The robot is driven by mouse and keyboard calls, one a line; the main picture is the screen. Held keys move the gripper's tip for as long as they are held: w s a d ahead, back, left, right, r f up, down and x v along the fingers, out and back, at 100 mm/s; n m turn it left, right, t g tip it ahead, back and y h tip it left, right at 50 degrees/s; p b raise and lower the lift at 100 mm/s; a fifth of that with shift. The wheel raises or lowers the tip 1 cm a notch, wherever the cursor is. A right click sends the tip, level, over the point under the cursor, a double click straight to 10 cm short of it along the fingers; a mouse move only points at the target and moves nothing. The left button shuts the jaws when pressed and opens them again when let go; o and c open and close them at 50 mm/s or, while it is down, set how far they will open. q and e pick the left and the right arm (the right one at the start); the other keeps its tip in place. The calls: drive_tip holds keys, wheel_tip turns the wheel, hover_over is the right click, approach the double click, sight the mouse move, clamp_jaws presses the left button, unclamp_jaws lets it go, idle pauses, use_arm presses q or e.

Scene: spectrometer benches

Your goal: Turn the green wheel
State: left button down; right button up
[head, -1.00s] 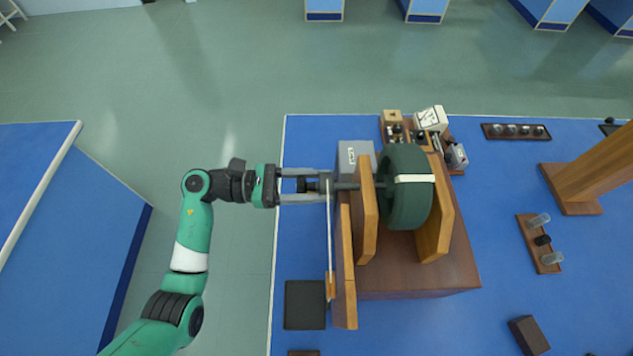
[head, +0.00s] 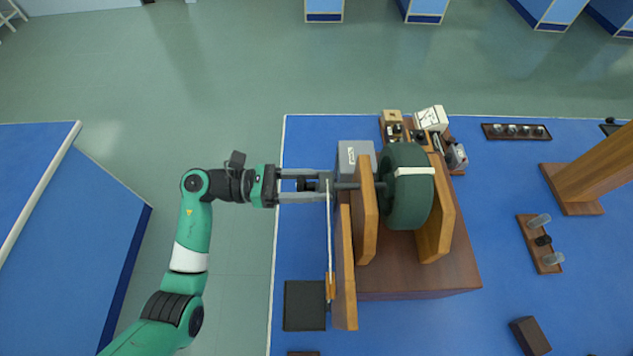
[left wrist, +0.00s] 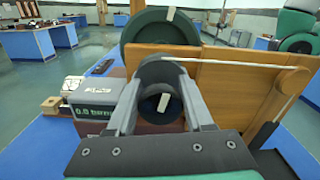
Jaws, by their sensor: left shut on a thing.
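The green wheel (head: 407,205) stands upright between two wooden supports on a brown base, with a white mark (head: 414,171) across its rim. A dark shaft (head: 347,185) runs from it to the left, through the near support. My left gripper (head: 322,186) is shut on a dark round knob (left wrist: 158,103) at the shaft's left end. The knob carries a white mark, seen tilted between the two grey fingers in the left wrist view. The wheel also shows behind the gripper there (left wrist: 150,27). My right gripper is not in view.
A pale cord runs from the shaft to a wooden arm (head: 344,280) close beside the gripper. A grey box with a readout (left wrist: 88,112) stands near the wheel. A dark pad (head: 305,305) lies on the blue bench. Small instruments (head: 428,140) stand behind; the floor left is clear.

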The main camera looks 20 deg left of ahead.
use_arm(q)
drive_tip(key=shift+c, duration=1.7)
unclamp_jaws()
drive_tip(key=b+v, duration=0.1)
drive_tip(key=v, duration=1)
drive_tip(key=shift+a, duration=0.35)
drive_tip(key=shift+s, duration=0.15)
